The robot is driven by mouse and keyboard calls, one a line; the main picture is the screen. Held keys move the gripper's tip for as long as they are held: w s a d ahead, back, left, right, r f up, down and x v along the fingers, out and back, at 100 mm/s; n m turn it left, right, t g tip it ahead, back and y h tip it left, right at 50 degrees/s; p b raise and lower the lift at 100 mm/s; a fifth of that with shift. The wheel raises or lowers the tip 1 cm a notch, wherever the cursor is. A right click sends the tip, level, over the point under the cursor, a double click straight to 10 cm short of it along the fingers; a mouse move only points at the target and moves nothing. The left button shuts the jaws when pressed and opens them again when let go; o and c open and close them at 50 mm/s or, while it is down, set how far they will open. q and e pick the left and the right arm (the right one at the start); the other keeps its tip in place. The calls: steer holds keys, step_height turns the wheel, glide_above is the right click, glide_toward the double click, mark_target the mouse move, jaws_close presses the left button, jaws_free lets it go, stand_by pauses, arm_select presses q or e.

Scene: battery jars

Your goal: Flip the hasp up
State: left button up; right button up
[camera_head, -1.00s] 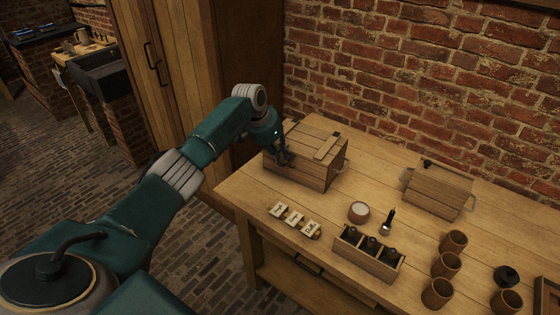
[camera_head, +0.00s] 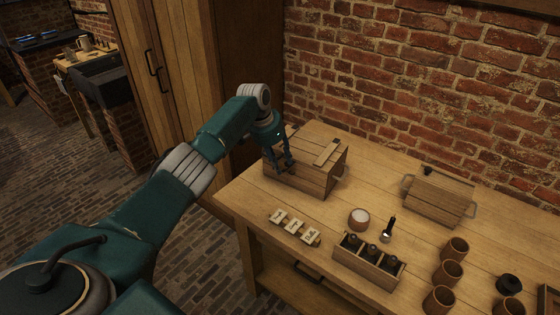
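A wooden box (camera_head: 315,180) with a plank lid stands at the back left of the table. A lighter wooden strip (camera_head: 327,152) lies on its lid. My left gripper (camera_head: 283,168) points down at the box's front left face, with its dark fingers close to or touching it. I cannot tell whether the fingers are open or shut, or whether they touch a hasp. The hasp itself cannot be made out; the gripper covers that part of the box. My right gripper is not in view.
On the table (camera_head: 400,172) stand a second wooden box (camera_head: 438,195), a rack of dark jars (camera_head: 368,262), several brown cups (camera_head: 448,271), a small white-topped bowl (camera_head: 359,218), a small dark tool (camera_head: 388,229) and labelled tiles (camera_head: 294,226). A brick wall (camera_head: 420,85) rises behind.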

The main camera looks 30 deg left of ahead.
arm_select(q)
steer(key=shift+r, duration=0.35)
steer(key=v, duration=1.1)
steer(key=shift+a+r, duration=0.1)
steer(key=shift+r, duration=0.05)
